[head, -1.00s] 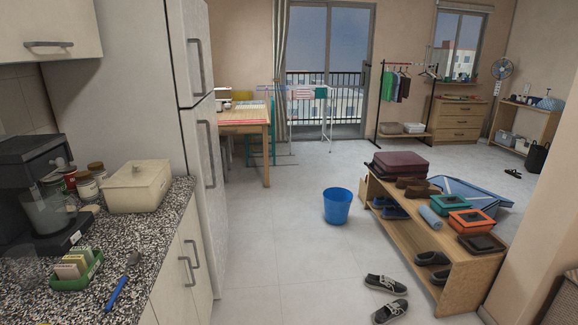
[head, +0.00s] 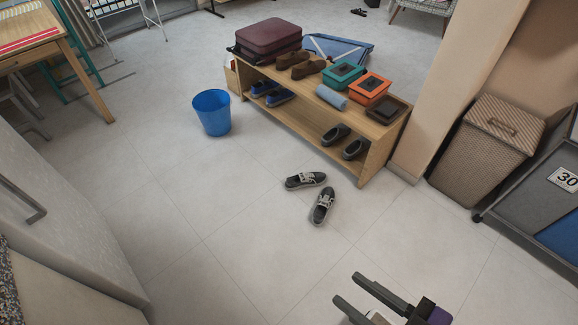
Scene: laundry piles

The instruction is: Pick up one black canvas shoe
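Two black canvas shoes with pale laces and soles lie on the floor in front of the low wooden shelf. One black canvas shoe (head: 306,180) lies sideways, nearer the shelf. The other black canvas shoe (head: 322,206) lies just below it in the picture, pointing toward me. My gripper (head: 357,290) shows at the bottom right, with its two fingers apart and nothing between them. It is well apart from both shoes.
The wooden shelf (head: 300,116) holds boxes, a maroon case (head: 268,37) and other shoes, including dark shoes (head: 337,135) on its lower level. A blue bucket (head: 212,113) stands left. A wicker hamper (head: 487,150) is at right. Floor in front is clear.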

